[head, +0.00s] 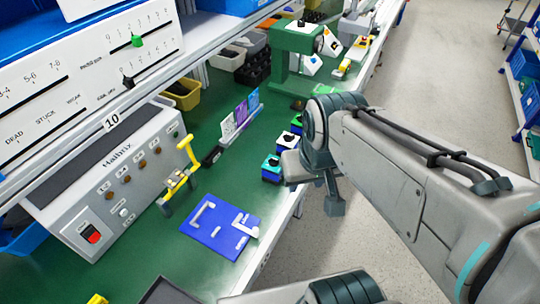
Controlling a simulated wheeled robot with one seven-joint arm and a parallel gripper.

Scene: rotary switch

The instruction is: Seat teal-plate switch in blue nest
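The blue nest (212,239) is a flat blue plate with pale L-shaped and short raised blocks, lying near the green bench's front edge. Several small switches with dark knobs stand in a row beyond it. The nearest switch (271,163) appears to have a teal plate on a blue body. My arm's wrist end is just right of the row, near the bench edge. My gripper (333,203) points downward there; its fingers are too unclear to judge. No grip on a switch is visible.
A grey control box (105,185) and a yellow toggle clamp (180,178) stand left of the nest. A green press (292,58) is farther back. Green bench surface is clear between the nest and the switches.

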